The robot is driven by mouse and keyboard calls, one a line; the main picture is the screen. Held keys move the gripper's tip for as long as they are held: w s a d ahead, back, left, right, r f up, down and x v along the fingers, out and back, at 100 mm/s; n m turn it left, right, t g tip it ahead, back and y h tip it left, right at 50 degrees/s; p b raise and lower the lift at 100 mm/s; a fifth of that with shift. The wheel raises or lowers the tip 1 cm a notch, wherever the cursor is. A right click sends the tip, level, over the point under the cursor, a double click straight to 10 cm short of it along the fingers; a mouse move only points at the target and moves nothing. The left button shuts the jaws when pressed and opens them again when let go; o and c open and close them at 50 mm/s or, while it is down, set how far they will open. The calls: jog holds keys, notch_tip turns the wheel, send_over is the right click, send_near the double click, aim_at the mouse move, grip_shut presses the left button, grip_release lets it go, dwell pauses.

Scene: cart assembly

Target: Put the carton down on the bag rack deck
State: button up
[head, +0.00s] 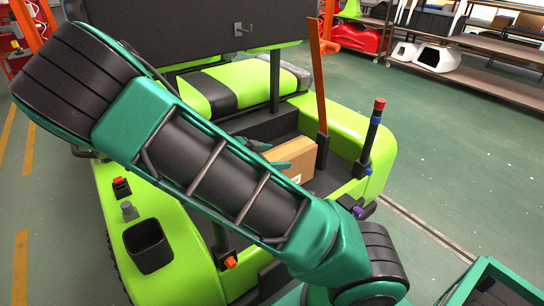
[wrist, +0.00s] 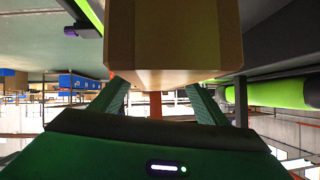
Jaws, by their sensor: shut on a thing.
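The brown carton (head: 298,156) is over the dark bag rack deck (head: 328,182) at the rear of the green cart, partly hidden behind my arm in the head view. My gripper (head: 277,152) is shut on the carton, with only bits of its teal fingers showing there. In the wrist view the carton (wrist: 175,35) fills the top middle, between the two fingers of my gripper (wrist: 158,84). I cannot tell whether the carton's underside touches the deck.
A red-tipped dark post (head: 373,138) stands at the deck's right side. An upright orange-brown strip (head: 318,75) rises behind the carton. The green seat (head: 215,93) lies beyond, and green body panels (head: 378,150) border the deck. A black bin (head: 148,246) is at lower left.

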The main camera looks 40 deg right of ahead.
jog(key=shift+f, duration=0.2)
jog(key=o, duration=2.1)
jog(key=shift+c, duration=0.2)
jog(key=shift+r, duration=0.6)
jog(key=v, duration=1.2)
jog(key=shift+r, duration=0.1)
jog(key=shift+d, duration=0.1)
